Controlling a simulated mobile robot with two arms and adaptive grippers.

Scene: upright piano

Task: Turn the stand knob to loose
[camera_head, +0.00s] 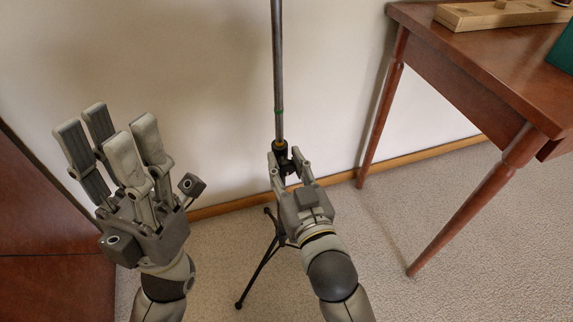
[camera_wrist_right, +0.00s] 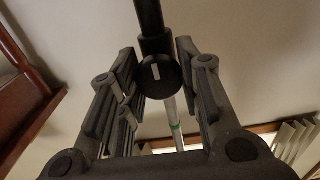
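A slim metal stand (camera_head: 278,75) rises in front of the wall, with a green band low on its upper tube and dark tripod legs on the carpet. Its knob (camera_wrist_right: 159,76) is a round black disc with a short white mark, nearly upright and slightly tilted in the right wrist view. My right gripper (camera_head: 287,158) is at the black collar of the stand. It is open, its fingers on both sides of the knob; whether any finger touches it I cannot tell. My left gripper (camera_head: 108,128) is open and empty, raised at the left, away from the stand.
A brown wooden panel (camera_head: 45,215) is at the left edge. Carpet (camera_head: 385,250) is clear between stand and table.

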